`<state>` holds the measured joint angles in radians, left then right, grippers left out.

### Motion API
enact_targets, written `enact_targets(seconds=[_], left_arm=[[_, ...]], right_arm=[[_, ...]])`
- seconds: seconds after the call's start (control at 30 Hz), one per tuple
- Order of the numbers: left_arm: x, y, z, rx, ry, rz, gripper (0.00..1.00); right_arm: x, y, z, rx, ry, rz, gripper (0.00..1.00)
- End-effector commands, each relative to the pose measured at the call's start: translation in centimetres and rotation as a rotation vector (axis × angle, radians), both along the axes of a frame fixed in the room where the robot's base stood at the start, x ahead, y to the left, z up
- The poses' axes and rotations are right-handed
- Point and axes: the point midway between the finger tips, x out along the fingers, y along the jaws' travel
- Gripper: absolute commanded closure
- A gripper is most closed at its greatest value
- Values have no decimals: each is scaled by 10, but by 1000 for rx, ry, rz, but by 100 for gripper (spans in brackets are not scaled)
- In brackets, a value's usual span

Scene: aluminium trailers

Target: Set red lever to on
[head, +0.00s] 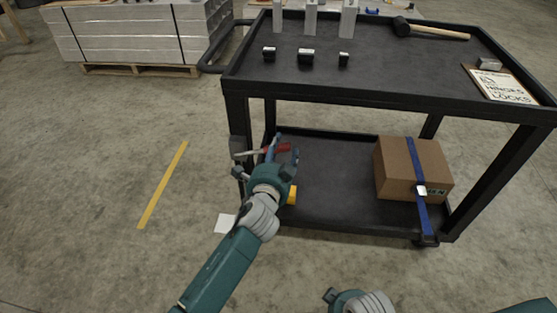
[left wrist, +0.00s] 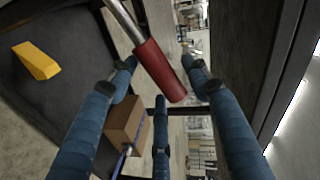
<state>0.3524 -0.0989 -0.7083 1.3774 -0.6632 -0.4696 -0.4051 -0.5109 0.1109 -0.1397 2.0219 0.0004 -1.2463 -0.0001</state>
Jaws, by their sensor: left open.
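The red lever (head: 277,148) has a red grip on a metal rod and sticks out from the cart's left front post, pointing roughly right in the head view. In the left wrist view the red grip (left wrist: 160,72) lies between my blue fingers, with the rod running up and left. My left gripper (head: 281,146) is open around the grip, its fingers spread. I cannot tell whether any finger touches it. My right gripper (head: 345,298) is only partly in view at the bottom edge, and its fingers are mostly hidden. No on or off marking is legible.
Stacked metal profiles (head: 130,35) stand back left.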

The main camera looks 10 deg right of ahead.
Motion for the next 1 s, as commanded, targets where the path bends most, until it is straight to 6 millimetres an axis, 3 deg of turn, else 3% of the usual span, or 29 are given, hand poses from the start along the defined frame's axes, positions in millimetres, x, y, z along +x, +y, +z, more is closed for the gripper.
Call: enact_targets(seconds=[0.6, 1.0], left_arm=[[-96, 37, 17, 0, 2, -3, 52], [-106, 41, 20, 2, 1, -3, 52]], right_arm=[[0, 0, 0, 0, -1, -1, 60], [0, 0, 0, 0, -1, -1, 60]])
